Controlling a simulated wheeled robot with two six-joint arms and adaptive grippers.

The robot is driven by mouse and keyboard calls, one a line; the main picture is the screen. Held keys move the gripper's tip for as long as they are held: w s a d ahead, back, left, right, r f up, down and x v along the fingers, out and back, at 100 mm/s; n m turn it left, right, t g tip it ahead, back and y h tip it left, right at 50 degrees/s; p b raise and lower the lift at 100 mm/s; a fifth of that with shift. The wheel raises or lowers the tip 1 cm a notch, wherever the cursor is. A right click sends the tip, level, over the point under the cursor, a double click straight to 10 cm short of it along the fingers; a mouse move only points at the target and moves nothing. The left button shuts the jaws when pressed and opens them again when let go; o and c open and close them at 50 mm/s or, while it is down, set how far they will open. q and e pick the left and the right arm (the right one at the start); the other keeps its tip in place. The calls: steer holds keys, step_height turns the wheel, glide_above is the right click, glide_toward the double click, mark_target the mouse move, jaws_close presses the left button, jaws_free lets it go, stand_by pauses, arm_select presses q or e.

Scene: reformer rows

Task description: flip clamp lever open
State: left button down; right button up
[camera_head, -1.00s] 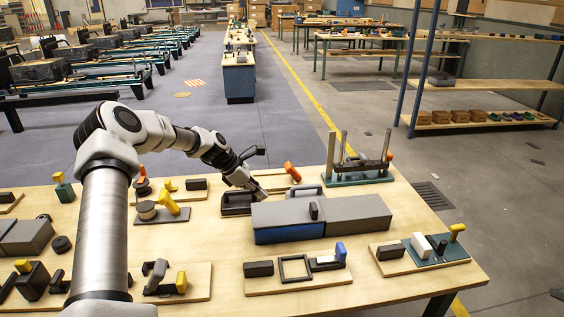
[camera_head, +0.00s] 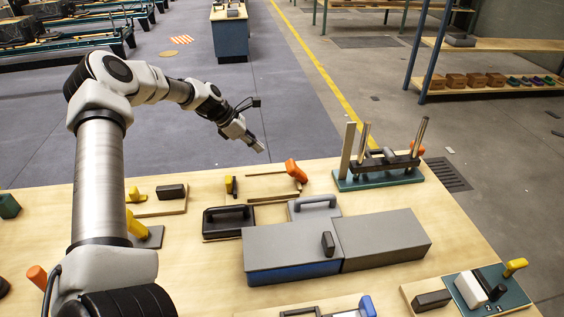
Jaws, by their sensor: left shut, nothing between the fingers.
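My left gripper (camera_head: 259,147) is shut and empty, above the table's far edge and apart from the fixtures. Several lever-like handles show, and I cannot tell which is the clamp lever. An orange handle (camera_head: 297,171) stands tilted on a wood board beyond the grey box, below and right of my gripper in the picture. A yellow handle (camera_head: 515,267) stands tilted on a dark green plate at the right. A blue handle (camera_head: 367,305) is cut off by the bottom edge. My right gripper is not in view.
A long grey box (camera_head: 385,241) with a blue front part fills the table's middle. A black handled block (camera_head: 228,220) lies left of it. A green-based rack (camera_head: 378,178) with upright posts stands at the far right corner. Bare wood table (camera_head: 196,270) shows left of the box.

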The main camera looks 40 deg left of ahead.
arm_select(q)
steer(key=b, duration=0.6)
glide_toward(282, 184)
step_height(282, 184, up, 3)
steer(key=s, duration=0.2)
steer(key=b+x, duration=0.1)
steer(key=x, duration=0.2)
steer(key=b+x, duration=0.1)
steer(key=x, duration=0.2)
steer(key=a+b+x, duration=0.1)
steer(key=b+x, duration=0.1)
steer(key=x, duration=0.1)
steer(key=shift+w+f, duration=0.3)
steer(key=w+r, duration=0.1)
steer(key=w+d+r, duration=0.1)
steer(key=shift+d+r+p, duration=0.25)
steer(key=shift+r+p, duration=0.1)
steer(key=shift+p, duration=0.05)
steer(key=shift+d+r, duration=0.2)
steer(key=shift+r, duration=0.2)
steer(key=shift+f, duration=0.1)
steer(key=shift+w+a, duration=0.1)
